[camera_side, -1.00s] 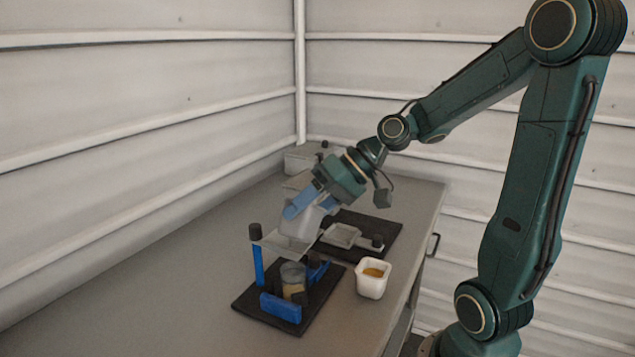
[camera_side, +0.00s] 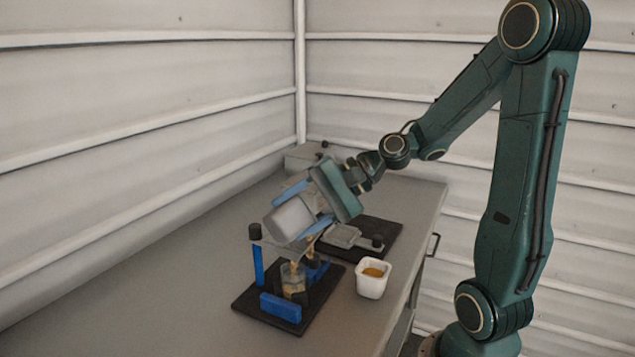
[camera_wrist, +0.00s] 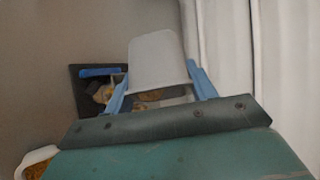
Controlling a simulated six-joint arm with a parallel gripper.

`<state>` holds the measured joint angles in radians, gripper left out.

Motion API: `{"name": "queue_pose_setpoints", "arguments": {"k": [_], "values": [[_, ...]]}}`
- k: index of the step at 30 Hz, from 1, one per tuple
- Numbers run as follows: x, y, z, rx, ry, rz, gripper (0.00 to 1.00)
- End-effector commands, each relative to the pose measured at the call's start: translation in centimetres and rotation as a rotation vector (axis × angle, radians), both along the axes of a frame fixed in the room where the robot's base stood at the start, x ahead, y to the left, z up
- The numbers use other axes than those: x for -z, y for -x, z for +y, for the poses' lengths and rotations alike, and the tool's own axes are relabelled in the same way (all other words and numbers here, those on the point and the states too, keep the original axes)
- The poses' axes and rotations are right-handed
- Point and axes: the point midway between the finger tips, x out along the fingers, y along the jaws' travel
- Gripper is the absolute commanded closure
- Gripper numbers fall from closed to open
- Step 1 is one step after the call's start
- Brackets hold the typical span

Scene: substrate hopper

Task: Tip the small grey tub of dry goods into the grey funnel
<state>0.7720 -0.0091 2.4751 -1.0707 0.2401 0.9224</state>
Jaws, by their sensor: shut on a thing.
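My gripper (camera_side: 292,218) is shut on the small grey tub (camera_side: 288,219), with a blue finger on either side. The tub is steeply tilted above the grey funnel (camera_side: 268,243), which is held up beside a blue post and is partly hidden by the tub. Tan dry goods show below the tub and in the clear jar (camera_side: 291,283) under the funnel. In the wrist view the tub (camera_wrist: 155,60) sits between the blue fingers (camera_wrist: 157,72), its base towards the top of the picture. Some tan goods show near its lower edge. How much is inside is hidden.
The jar stands on a black base (camera_side: 247,303) with blue blocks. A white tub of orange-yellow goods (camera_side: 371,285) stands to its right. A second black mat (camera_side: 385,229) with a grey tray lies behind. The table's left side is clear.

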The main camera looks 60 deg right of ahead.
Motion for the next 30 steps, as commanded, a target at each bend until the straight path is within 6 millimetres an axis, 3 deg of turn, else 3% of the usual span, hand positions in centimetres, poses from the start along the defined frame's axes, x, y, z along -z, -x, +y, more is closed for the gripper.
{"name": "queue_pose_setpoints", "arguments": {"k": [30], "values": [[1.2, -1.9, -2.2, 0.413, -0.794, 0.409, 0.62]]}}
